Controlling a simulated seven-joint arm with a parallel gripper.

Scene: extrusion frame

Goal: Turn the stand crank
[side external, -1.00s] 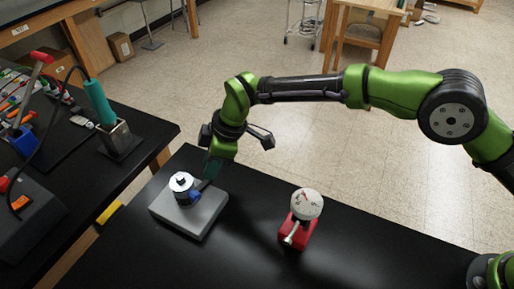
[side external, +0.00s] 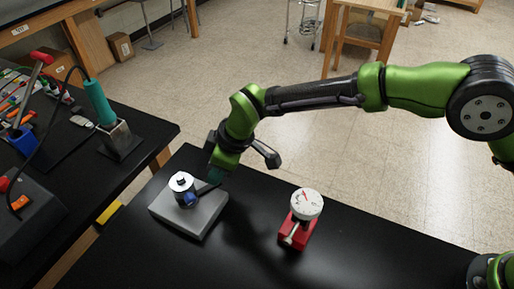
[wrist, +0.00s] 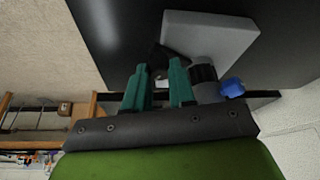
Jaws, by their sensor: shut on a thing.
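The stand has a light grey base plate (side external: 196,222) with an upright post (side external: 181,181), silver on top and dark lower down with a blue part. A dark crank arm (side external: 206,187) runs from the post toward my gripper (side external: 215,176). My gripper reaches down at the plate's far right side, shut on the crank's handle end, which the fingers mostly hide. In the wrist view the two teal fingers (wrist: 160,72) stand with a small pale piece (wrist: 161,84) between them. The dark post and blue knob (wrist: 232,88) show to their right.
A white dial gauge (side external: 306,204) on a red base (side external: 299,233) stands right of the plate on the black table. A side bench (side external: 60,190) at left holds tools and a teal-handled iron (side external: 99,102). The table front is clear.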

